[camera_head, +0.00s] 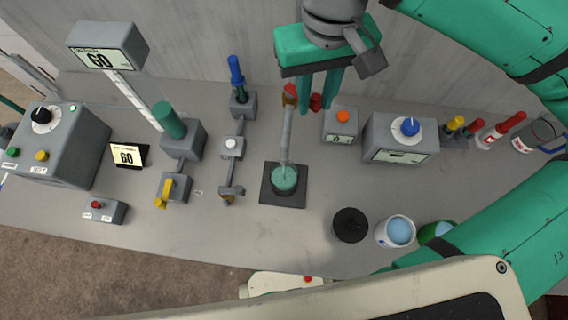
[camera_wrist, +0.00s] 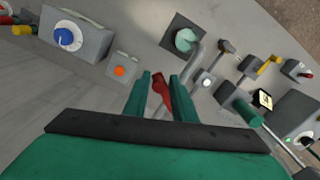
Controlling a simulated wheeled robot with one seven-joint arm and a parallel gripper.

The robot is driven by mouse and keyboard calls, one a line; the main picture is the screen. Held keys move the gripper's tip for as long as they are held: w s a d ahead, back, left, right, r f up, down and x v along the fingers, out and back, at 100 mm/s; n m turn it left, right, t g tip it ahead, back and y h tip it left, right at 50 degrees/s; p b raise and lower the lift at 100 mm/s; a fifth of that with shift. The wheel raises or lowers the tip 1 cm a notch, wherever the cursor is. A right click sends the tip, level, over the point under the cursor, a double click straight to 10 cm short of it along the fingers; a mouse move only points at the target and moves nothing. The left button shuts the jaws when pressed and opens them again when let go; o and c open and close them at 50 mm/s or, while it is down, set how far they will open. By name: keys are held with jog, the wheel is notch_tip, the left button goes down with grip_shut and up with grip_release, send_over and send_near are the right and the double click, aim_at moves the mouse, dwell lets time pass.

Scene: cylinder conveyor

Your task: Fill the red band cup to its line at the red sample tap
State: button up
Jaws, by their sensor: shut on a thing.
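My gripper (camera_head: 318,106) reaches down from the top of the head view, its green fingers closed around a red tap handle (camera_head: 316,101). The wrist view shows the red handle (camera_wrist: 160,88) between the two fingers. A grey spout pipe (camera_head: 287,135) runs from the tap toward a round teal-topped vessel (camera_head: 285,180) on a dark square pad (camera_head: 269,199). The vessel (camera_wrist: 185,40) also shows in the wrist view. I cannot make out a red band or a fill line on it, nor whether liquid is running.
A black round container (camera_head: 350,225), a white cup with blue contents (camera_head: 397,231) and a green cup (camera_head: 436,233) stand near the front edge. A grey box with an orange button (camera_head: 342,118) and one with a blue knob (camera_head: 405,128) stand right of the tap. Valves stand left.

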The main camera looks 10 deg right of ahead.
jog(key=shift+w, duration=0.1)
dwell(0.4)
jog(key=shift+w+d+n, duration=0.4)
jog(key=shift+w+n, duration=0.1)
jog(key=shift+n, duration=0.75)
jog(key=shift+w+d+n, duration=0.35)
jog(key=shift+w+n, duration=0.2)
jog(key=shift+n, duration=0.75)
jog(key=shift+w+d+n, duration=0.4)
jog(key=shift+w+n, duration=0.1)
jog(key=shift+n, duration=0.75)
jog(key=o, duration=1.9)
notch_tip(320, 180, up, 9)
